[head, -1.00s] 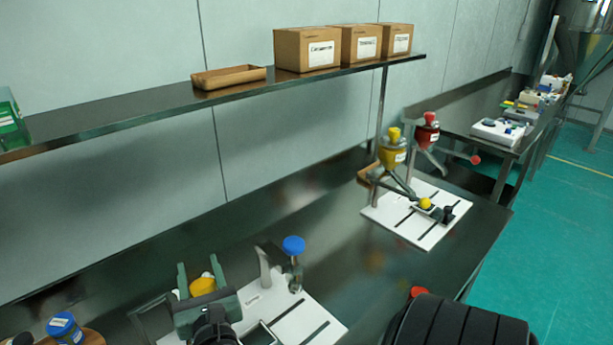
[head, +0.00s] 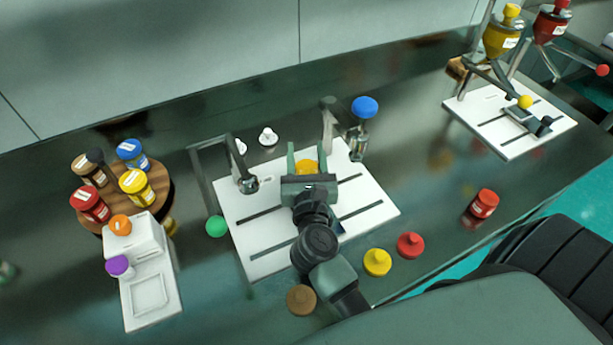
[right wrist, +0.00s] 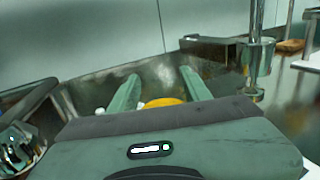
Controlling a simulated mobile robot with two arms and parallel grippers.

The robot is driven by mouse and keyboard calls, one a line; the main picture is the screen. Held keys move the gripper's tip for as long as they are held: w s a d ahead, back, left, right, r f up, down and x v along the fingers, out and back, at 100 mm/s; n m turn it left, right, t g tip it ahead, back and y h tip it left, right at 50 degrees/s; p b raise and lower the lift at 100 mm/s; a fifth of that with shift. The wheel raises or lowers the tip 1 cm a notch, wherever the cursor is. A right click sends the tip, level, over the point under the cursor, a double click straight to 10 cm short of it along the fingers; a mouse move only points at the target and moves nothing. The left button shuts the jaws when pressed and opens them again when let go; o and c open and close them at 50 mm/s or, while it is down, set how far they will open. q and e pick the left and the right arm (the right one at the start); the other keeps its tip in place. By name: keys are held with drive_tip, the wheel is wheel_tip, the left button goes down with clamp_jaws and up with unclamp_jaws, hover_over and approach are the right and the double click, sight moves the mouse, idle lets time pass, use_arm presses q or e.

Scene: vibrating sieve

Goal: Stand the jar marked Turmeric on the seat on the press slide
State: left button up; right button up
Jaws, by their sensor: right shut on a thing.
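My right gripper (head: 306,160) is shut on a jar with an orange-yellow top (head: 306,168), above or at the white press board (head: 262,222). Only the jar's top shows; its label and base are hidden, so I cannot read its name or tell whether it touches anything. In the right wrist view the yellow top (right wrist: 163,103) shows between the two green fingers. A press with a blue knob (head: 364,107) stands just right of the gripper. A grey arched frame (head: 215,150) stands at its left. I cannot make out the seat on the slide. My left gripper is not in view.
A round wooden stand (head: 158,190) with several jars and a white block (head: 150,285) are at left. A red jar (head: 484,204) stands at right. Red (head: 410,245), yellow (head: 377,262) and brown (head: 301,299) knobbed pieces lie in front. A second board (head: 510,130) holds hoppers.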

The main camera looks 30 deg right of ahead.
wheel_tip(320, 180, down, 6)
drive_tip(key=shift+r+b, duration=0.25)
drive_tip(key=shift+b, duration=0.55)
drive_tip(key=shift+f, duration=0.4)
drive_tip(key=shift+f, duration=0.1)
drive_tip(key=shift+f+b, duration=0.15)
drive_tip(key=shift+b, duration=0.15)
drive_tip(key=o, duration=1.5)
